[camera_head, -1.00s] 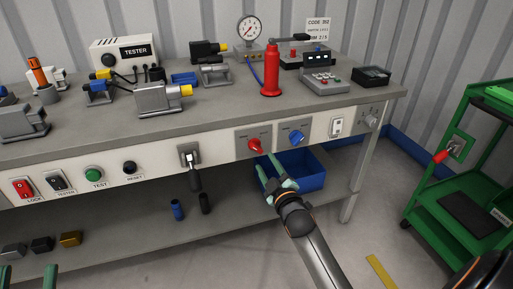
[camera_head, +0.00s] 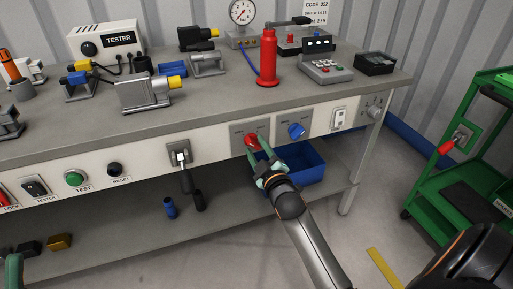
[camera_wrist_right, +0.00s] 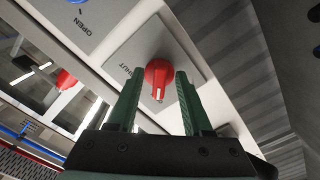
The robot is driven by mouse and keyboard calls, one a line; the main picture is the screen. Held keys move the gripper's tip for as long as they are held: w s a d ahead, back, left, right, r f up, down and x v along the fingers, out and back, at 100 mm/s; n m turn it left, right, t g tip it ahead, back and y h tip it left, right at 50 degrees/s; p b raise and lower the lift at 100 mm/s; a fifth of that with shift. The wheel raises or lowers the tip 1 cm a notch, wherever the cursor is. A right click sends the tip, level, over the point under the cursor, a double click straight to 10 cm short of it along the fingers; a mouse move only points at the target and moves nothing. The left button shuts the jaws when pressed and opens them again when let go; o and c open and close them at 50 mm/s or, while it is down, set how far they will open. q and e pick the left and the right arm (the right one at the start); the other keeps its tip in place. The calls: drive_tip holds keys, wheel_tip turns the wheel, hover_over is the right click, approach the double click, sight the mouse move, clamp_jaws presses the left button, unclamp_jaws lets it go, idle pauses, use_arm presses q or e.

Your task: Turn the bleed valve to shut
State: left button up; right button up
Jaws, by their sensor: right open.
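A red knob (camera_head: 250,139) sits on a grey plate on the bench's front panel; a blue knob (camera_head: 296,131) sits on the plate to its right. Which one is the bleed valve I cannot read. My right gripper (camera_head: 262,151) is open and empty in front of the red knob. In the right wrist view the red knob (camera_wrist_right: 158,76) lies between the two green fingers (camera_wrist_right: 158,88), with a white mark on it and "SHUT" lettering on its plate. Contact is not clear. One finger of my left gripper (camera_head: 14,271) shows at the bottom left edge.
A blue bin (camera_head: 305,167) stands below the knobs, under the bench top. A black-handled lever (camera_head: 184,170) hangs left of the red knob. A pressure gauge (camera_head: 243,13) and a red bottle-shaped thing (camera_head: 268,60) stand on the bench. A green cart (camera_head: 425,203) is at the right.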

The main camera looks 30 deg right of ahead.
clamp_jaws()
idle(0.6)
